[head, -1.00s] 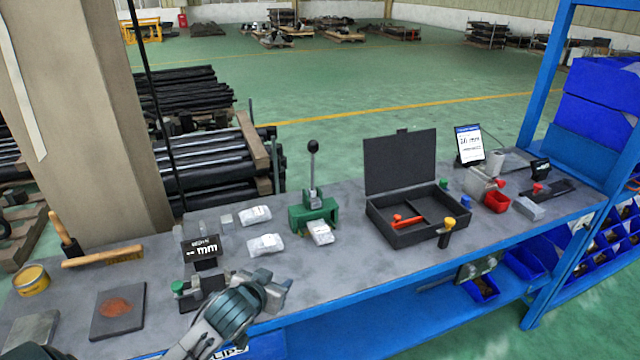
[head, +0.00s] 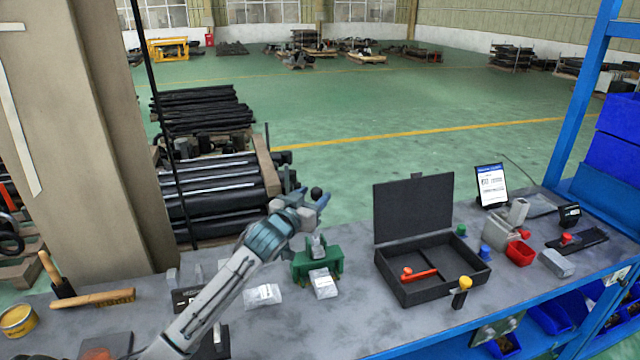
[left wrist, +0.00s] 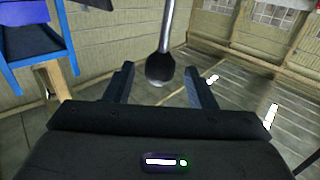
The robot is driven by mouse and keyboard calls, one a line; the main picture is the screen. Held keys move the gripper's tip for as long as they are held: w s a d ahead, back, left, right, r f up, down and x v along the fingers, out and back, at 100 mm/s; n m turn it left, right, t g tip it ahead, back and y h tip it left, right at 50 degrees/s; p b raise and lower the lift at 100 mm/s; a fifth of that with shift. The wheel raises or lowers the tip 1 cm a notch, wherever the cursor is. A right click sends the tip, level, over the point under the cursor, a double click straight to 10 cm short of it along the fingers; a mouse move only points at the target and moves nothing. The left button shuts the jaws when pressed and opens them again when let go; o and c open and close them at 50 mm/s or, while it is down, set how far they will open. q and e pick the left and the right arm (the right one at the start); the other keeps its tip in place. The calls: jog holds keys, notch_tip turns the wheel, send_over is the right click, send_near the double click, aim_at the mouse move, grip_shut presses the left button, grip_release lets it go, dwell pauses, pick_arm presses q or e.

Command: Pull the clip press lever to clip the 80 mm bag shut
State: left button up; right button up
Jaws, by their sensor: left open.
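The green clip press (head: 330,266) stands on the workbench with its lever upright. The black ball knob (head: 316,192) of the lever shows just beside my left gripper's fingers. A white labelled bag (head: 323,285) lies at the press's front. My left gripper (head: 308,201) is open at the height of the knob, and its hand hides most of the lever rod. In the left wrist view the knob (left wrist: 160,70) appears between the two open fingers (left wrist: 160,82), with a visible gap on each side. My right gripper is out of view.
An open black case (head: 425,272) with a red tool stands to the right. A yellow-topped tool (head: 462,290) is at its front corner.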

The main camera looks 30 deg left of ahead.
aim_at(320, 189)
pick_arm(q)
jog(key=w+p, duration=0.1)
jog(key=w, duration=0.3)
jog(key=shift+a, duration=0.15)
jog(key=shift+c, duration=0.7)
grip_shut()
jog(key=shift+f, duration=0.1)
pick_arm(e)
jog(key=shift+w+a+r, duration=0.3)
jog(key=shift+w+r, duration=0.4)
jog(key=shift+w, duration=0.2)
